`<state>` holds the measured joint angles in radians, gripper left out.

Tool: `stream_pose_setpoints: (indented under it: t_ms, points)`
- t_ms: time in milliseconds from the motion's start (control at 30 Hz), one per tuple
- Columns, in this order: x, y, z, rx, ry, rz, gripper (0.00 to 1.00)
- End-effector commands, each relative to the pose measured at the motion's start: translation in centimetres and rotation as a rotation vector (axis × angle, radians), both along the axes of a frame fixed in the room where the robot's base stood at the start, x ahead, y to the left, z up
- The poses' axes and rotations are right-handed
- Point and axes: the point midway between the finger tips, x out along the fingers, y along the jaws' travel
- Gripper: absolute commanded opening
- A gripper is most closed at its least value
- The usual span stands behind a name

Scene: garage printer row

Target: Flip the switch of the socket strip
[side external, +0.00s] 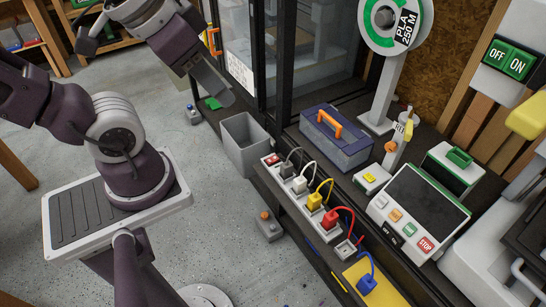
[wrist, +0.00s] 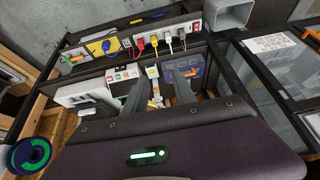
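The socket strip (side external: 302,209) is a long grey bar along the front edge of the bench in the side view. A red switch (side external: 271,159) sits at its far left end, beside dark, white, yellow and red plugs with cords. In the wrist view the strip lies across the top, with the red switch (wrist: 196,27) at its right end. My gripper (side external: 224,97) is in the air to the upper left of the strip, clear of it. In the wrist view its two fingers (wrist: 160,92) stand apart with nothing held between them. I cannot tell the switch's position.
A grey bin (side external: 244,143) stands beside the switch end. Behind the strip are a blue toolbox (side external: 336,135) with an orange handle and a control panel (side external: 421,205). A blue plug (side external: 367,282) lies near the strip's other end. The floor left of the bench is mostly open.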

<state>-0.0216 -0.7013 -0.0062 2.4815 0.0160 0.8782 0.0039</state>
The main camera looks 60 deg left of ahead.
Motion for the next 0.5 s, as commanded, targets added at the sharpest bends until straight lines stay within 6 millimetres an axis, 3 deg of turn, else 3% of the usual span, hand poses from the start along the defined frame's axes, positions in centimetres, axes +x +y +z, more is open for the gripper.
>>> stream_pose_setpoints:
  t_ms: [33,133,267,367,500]
  points:
    - [1.3,0.6,-0.1,0.019,0.019,0.013,0.20]
    - [5.4,2.9,-0.8,0.082,0.066,0.040,0.01]
    - [11.6,7.0,-3.4,0.148,0.131,0.052,0.00]
    - [15.6,10.4,-6.8,0.171,0.180,0.046,0.00]
    - [19.9,15.2,-13.5,0.160,0.236,0.026,0.00]
